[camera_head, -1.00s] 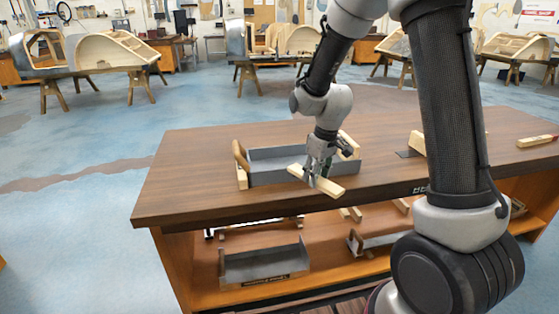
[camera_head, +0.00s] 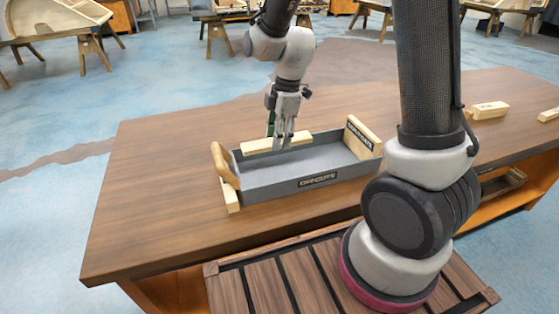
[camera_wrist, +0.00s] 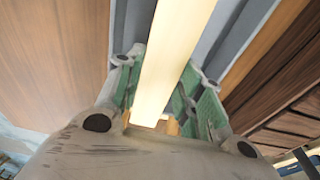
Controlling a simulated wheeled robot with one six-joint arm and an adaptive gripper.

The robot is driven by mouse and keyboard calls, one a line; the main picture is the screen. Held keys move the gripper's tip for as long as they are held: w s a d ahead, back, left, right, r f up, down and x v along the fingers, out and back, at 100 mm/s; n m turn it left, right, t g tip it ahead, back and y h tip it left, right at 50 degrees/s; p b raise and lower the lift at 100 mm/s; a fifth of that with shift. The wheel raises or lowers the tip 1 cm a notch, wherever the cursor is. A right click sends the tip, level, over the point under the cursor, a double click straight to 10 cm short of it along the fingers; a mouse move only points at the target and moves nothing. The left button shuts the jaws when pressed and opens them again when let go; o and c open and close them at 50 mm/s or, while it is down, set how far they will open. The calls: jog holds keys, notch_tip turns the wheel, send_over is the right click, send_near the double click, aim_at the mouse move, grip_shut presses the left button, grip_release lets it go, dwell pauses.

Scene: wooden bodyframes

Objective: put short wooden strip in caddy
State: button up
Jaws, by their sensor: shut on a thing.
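The short wooden strip (camera_head: 260,145) is pale and lies lengthwise along the caddy's long side. It also runs up the middle of the wrist view (camera_wrist: 176,60) between the green finger pads. The grey caddy (camera_head: 318,180) with wooden ends stands on the table and shows beside the strip in the wrist view (camera_wrist: 235,35). My gripper (camera_head: 284,145) points down at the caddy's far side and is shut on the strip. I cannot tell whether the strip hangs just above the caddy or touches it.
The caddy's left handle (camera_head: 224,165) and right end board (camera_head: 362,135) rise above its tray. Wooden blocks (camera_head: 490,110) lie at the table's right. The brown table (camera_head: 140,200) is clear left of the caddy. A slatted wooden surface (camera_head: 270,290) is in front.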

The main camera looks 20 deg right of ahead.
aim_at(277, 170)
notch_tip(277, 170, down, 9)
jog(key=shift+r, duration=0.1)
dwell(0.4)
jog(key=o, duration=1.1)
jog(key=shift+c, duration=0.2)
jog(key=r, duration=0.3)
jog(key=d+r, duration=0.1)
jog(key=r, duration=0.7)
jog(key=shift+d+r, duration=0.1)
jog(key=shift+d, duration=0.25)
jog(key=shift+s+d+r, duration=0.1)
jog(key=shift+d+r, duration=0.15)
jog(key=shift+r, duration=0.45)
jog(key=s+d+r+m+t+h, duration=0.1)
jog(key=s+d+r+m+t, duration=0.1)
jog(key=s+d+r+m, duration=0.4)
jog(key=s+d+r+m+t, duration=0.2)
jog(key=s+d+r+m, duration=0.4)
jog(key=s+r+m, duration=0.3)
jog(key=s+m, duration=0.3)
jog(key=s, duration=0.1)
jog(key=shift+d+r+h, duration=0.25)
jog(key=shift+d+h, duration=0.1)
jog(key=shift+h, duration=0.05)
